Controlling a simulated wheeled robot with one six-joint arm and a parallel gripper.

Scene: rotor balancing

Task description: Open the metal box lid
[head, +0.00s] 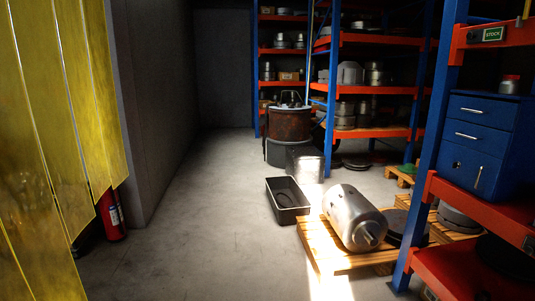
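I cannot tell for sure which thing is the metal box, and no lid can be made out. A small grey box-like thing (308,166) stands on the floor behind the black tray, partly in bright light. A blue metal cabinet (479,146) with several drawers and silver handles stands on the right shelf; its drawers look shut. My gripper is not in view.
A black open tray (302,212) lies on the floor. A silver cylinder (352,213) lies on a wooden pallet (318,247). A rusty drum (290,124) stands behind. Yellow strip curtains (60,110) and a red extinguisher (113,215) are left. The left-middle floor is clear.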

